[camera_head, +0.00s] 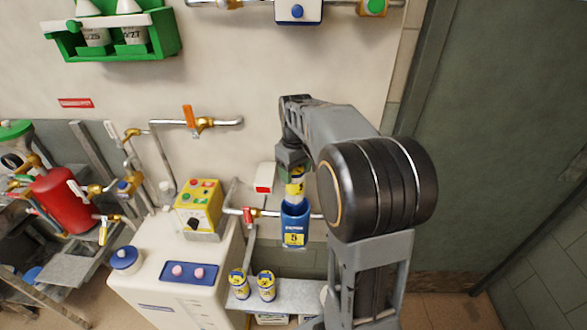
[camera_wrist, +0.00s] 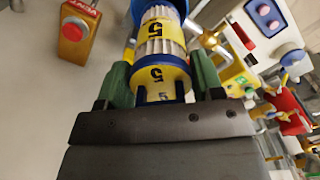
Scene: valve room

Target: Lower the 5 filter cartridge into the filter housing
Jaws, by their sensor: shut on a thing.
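My gripper (camera_head: 293,168) is shut on the 5 filter cartridge (camera_head: 295,189), a yellow and white pleated cylinder with a blue band. In the wrist view the cartridge (camera_wrist: 162,55) is upright between the green fingers of my gripper (camera_wrist: 162,82), and its "5" labels show. The blue filter housing (camera_head: 295,222), with a yellow "5" label, is directly below the cartridge. In the wrist view the blue rim of the housing (camera_wrist: 147,8) is around the cartridge's far end. The cartridge's lower end is hidden inside or behind this rim; I cannot tell how deep it is.
Two more yellow-labelled cartridges (camera_head: 266,286) stand on a grey shelf (camera_head: 300,293) below. A white cabinet (camera_head: 180,255) with a yellow button box (camera_head: 199,207) is at the left. A red-handled valve (camera_head: 248,215) and pipe adjoin the housing.

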